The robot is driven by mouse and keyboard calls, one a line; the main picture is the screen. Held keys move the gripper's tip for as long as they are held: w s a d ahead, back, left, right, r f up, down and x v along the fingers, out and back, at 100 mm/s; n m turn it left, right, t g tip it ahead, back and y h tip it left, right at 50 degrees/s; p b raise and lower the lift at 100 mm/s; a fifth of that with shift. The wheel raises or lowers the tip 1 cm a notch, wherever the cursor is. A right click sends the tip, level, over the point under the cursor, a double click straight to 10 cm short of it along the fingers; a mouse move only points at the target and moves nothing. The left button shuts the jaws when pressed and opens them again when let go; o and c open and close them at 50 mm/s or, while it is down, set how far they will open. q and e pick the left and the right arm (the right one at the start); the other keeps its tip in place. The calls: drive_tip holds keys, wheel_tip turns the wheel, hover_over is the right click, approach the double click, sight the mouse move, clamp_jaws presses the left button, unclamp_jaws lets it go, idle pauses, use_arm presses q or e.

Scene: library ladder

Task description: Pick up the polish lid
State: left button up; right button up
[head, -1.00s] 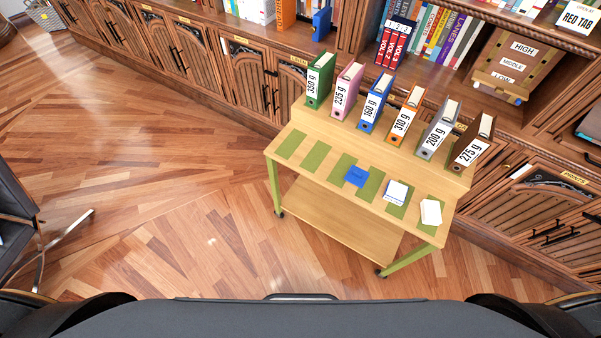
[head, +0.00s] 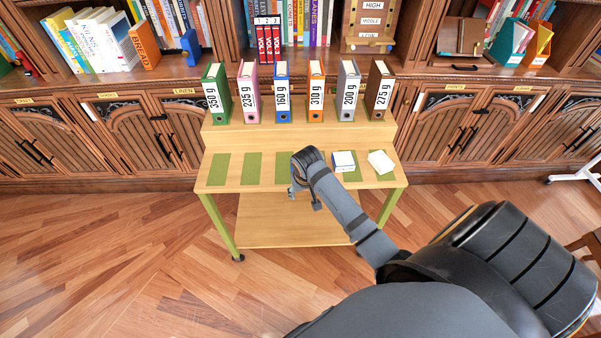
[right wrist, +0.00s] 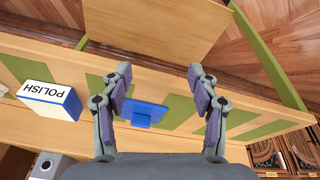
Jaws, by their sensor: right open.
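The polish lid (right wrist: 146,115) is a flat blue piece on a green strip of the cart's top in the right wrist view. My right gripper (right wrist: 160,74) is open, its two fingers apart, with the lid showing between them, closer to the left finger. In the head view the right gripper (head: 304,194) hangs over the cart's front edge and hides the lid. The white and blue polish box (right wrist: 50,99) stands left of the gripper in the wrist view; it also shows in the head view (head: 343,161). My left gripper is out of view.
The wooden cart (head: 222,190) has green strips. A white block (head: 381,162) lies right of the polish box. Several binders with gram labels, such as the blue one (head: 283,96), stand on the raised back shelf. Bookcases line the wall behind; floor is clear at left.

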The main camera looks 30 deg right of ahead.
drive_tip(key=w+d+r+m, duration=0.3)
drive_tip(key=w+d+r, duration=0.2)
drive_tip(key=w+r, duration=0.5)
drive_tip(key=x, duration=0.4)
drive_tip(key=shift+s+d, duration=0.15)
drive_tip(key=shift+s, duration=0.25)
drive_tip(key=x, duration=0.5)
drive_tip(key=shift+s+f, duration=0.25)
drive_tip(key=c, duration=1)
